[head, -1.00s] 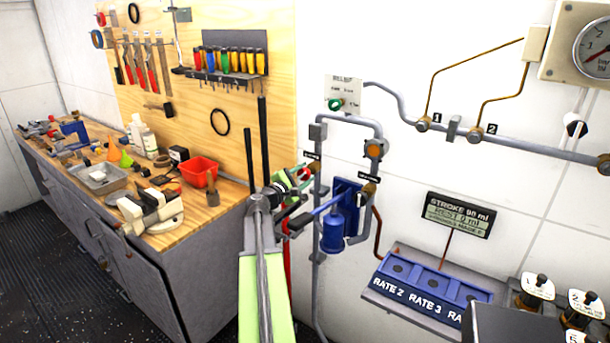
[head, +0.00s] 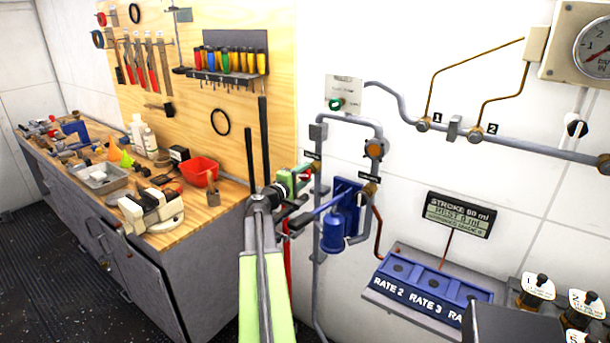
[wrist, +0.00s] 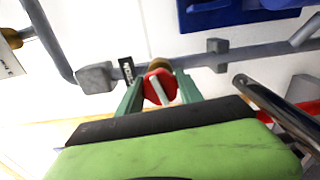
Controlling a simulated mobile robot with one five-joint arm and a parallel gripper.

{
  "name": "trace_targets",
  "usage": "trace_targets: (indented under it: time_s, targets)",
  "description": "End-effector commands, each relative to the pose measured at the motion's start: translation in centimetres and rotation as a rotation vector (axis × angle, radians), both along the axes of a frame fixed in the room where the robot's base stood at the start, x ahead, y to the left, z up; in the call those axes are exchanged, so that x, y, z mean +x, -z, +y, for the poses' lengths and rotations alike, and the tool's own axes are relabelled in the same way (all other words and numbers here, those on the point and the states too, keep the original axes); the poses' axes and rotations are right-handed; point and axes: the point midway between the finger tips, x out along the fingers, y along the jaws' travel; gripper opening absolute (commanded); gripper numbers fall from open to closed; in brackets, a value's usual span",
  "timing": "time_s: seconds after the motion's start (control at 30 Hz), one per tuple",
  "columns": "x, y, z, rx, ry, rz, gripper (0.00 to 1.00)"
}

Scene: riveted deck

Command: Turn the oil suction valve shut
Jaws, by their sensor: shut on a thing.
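A red round valve knob (wrist: 158,87) with a pale bar across its face sits on a brass fitting on a grey pipe, in the middle of the wrist view. The two green fingers of my gripper (wrist: 160,90) stand on either side of the knob and are shut on it. The pale bar lies tilted in this view. In the head view my gripper (head: 297,180) is at the left pipe by a small dark label (head: 312,156), too small to read; the knob is mostly hidden there by the fingers.
A blue pump (head: 335,232) hangs just right of my gripper. A second fitting (head: 370,188) with a label is on the right pipe. A wooden workbench (head: 215,212) with tools stands to the left, and a blue rate panel (head: 415,295) is at lower right.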

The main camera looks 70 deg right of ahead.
Motion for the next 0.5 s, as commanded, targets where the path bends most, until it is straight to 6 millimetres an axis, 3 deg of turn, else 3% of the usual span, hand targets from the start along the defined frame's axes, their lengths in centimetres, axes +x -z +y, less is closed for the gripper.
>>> trace_targets:
  time_s: [0.4,0.43,0.5]
  targets:
    - [-0.44,0.19,0.07,0.002,0.010,-0.010,0.02]
    - [-0.45,0.19,0.08,0.002,0.010,-0.010,0.47]
    - [-0.39,0.18,0.06,0.001,0.009,-0.009,0.56]
